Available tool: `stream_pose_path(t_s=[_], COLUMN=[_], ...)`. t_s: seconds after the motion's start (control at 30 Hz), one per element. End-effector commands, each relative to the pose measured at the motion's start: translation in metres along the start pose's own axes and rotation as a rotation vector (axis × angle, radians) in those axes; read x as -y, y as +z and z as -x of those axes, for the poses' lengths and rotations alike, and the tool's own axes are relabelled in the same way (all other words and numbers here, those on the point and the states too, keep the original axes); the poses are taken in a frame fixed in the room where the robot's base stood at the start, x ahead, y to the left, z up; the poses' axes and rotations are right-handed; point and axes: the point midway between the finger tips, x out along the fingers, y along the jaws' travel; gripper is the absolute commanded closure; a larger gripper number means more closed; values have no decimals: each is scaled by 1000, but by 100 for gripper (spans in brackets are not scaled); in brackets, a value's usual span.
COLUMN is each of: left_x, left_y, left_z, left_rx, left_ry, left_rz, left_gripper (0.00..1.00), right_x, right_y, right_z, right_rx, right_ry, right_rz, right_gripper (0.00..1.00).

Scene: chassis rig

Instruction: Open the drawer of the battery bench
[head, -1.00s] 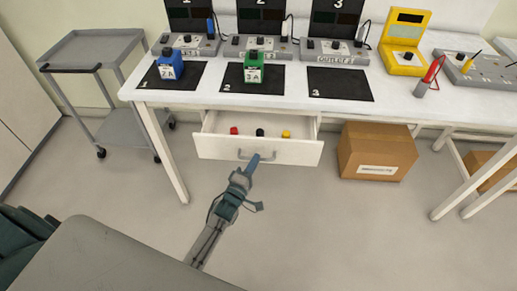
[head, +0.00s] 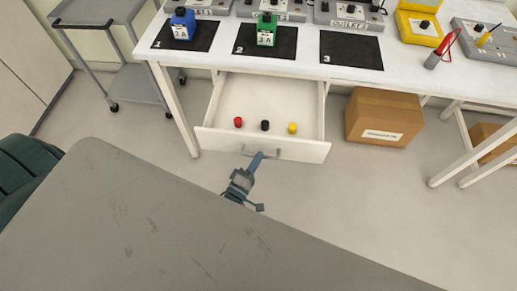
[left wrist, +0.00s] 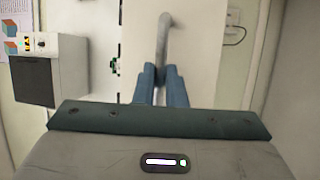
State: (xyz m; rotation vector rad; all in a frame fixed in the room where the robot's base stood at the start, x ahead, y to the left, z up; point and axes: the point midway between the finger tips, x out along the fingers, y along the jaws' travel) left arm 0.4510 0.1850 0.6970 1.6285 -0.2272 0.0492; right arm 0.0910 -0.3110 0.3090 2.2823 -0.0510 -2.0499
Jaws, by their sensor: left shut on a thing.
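The battery bench's drawer (head: 218,143) is pulled well out in the head view. Red (head: 238,122), black (head: 265,125) and yellow (head: 292,128) knobs or caps lie inside it. My left gripper (head: 257,160) is shut on the grey drawer handle (head: 277,155) at the front panel. In the left wrist view the blue fingers (left wrist: 161,82) close around the handle bar (left wrist: 163,38). The right gripper is not in view.
The white bench (head: 405,77) carries a blue battery (head: 183,24), a green battery (head: 267,30) and black mats. A cardboard box (head: 384,117) stands under it, right of the drawer. A grey cart (head: 102,12) stands at left. A grey surface (head: 150,215) fills the foreground.

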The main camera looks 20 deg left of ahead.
Motion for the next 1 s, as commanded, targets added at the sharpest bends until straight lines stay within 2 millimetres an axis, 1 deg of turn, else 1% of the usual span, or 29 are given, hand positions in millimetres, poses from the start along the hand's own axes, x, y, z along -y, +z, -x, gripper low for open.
stream_pose_path(t_s=[0.13,0.43,0.47,0.5,0.57,0.87,1.0], left_x=[-1,0,0,0,0,0,2], left_y=[2,2,2,2,2,2,2], left_z=[4,4,4,4,4,5,19], left_rx=[0,0,0,0,0,0,0], left_ry=[-1,-1,-1,-1,-1,-1,-3], left_rz=[0,1,1,1,1,1,1], left_gripper=[100,100,87,80,68,68,68], right_x=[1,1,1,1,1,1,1], right_y=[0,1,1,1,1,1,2], right_z=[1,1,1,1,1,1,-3], right_rx=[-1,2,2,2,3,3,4], right_ry=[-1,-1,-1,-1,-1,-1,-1], right_rz=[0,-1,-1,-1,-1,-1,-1], right_gripper=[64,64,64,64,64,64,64])
